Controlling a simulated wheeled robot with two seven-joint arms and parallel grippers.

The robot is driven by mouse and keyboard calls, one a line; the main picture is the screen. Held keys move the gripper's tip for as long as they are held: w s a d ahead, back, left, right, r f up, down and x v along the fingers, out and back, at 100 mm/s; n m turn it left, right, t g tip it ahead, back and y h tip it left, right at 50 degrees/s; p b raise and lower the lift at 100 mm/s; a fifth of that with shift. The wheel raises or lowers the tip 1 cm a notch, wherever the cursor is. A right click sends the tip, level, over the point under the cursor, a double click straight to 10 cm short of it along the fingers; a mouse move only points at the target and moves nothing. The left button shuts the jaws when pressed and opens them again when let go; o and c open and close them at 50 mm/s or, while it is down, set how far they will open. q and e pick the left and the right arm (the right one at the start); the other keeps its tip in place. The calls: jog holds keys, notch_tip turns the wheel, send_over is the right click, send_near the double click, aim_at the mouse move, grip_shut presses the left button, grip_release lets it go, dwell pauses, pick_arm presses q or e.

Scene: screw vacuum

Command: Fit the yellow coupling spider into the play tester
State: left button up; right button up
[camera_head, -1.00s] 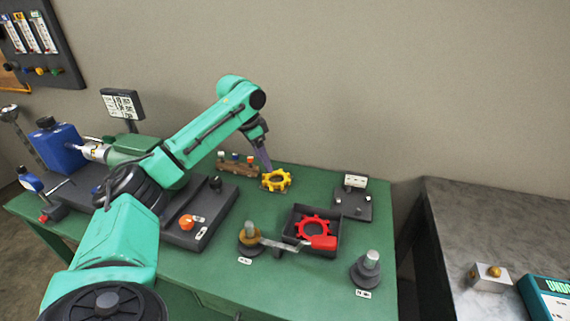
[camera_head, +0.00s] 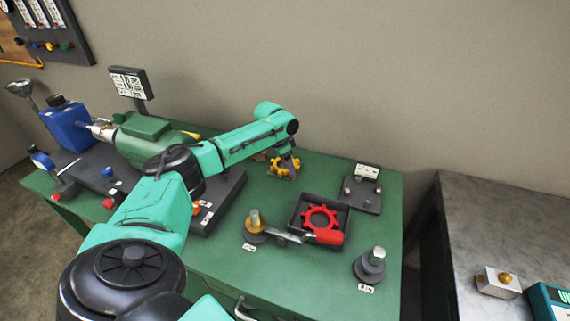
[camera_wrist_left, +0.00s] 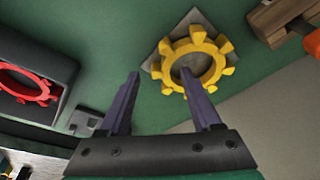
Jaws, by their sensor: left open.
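The yellow coupling spider (camera_wrist_left: 194,46), a toothed ring, lies on a small grey square plate (camera_wrist_left: 153,72) in the left wrist view. It also shows in the head view (camera_head: 277,166), partly covered by my arm's end. My left gripper (camera_wrist_left: 160,73) is open and empty, its fingers pointing at the spider. One fingertip overlaps the ring's near side and opening in the picture; the other is outside the ring to the left. I cannot tell whether they touch it. A dark plate with short pegs and a white label (camera_head: 361,188), possibly the play tester, stands to the right. My right gripper is not in view.
A red toothed ring (camera_head: 321,216) lies in a dark tray (camera_head: 293,217) in front of the spider. A grey bench (camera_head: 500,230) is at right.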

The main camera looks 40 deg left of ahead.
pick_arm(q)
jog(key=shift+w+f, duration=0.1)
jog(key=shift+f, duration=0.35)
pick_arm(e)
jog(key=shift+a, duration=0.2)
pick_arm(q)
grip_shut()
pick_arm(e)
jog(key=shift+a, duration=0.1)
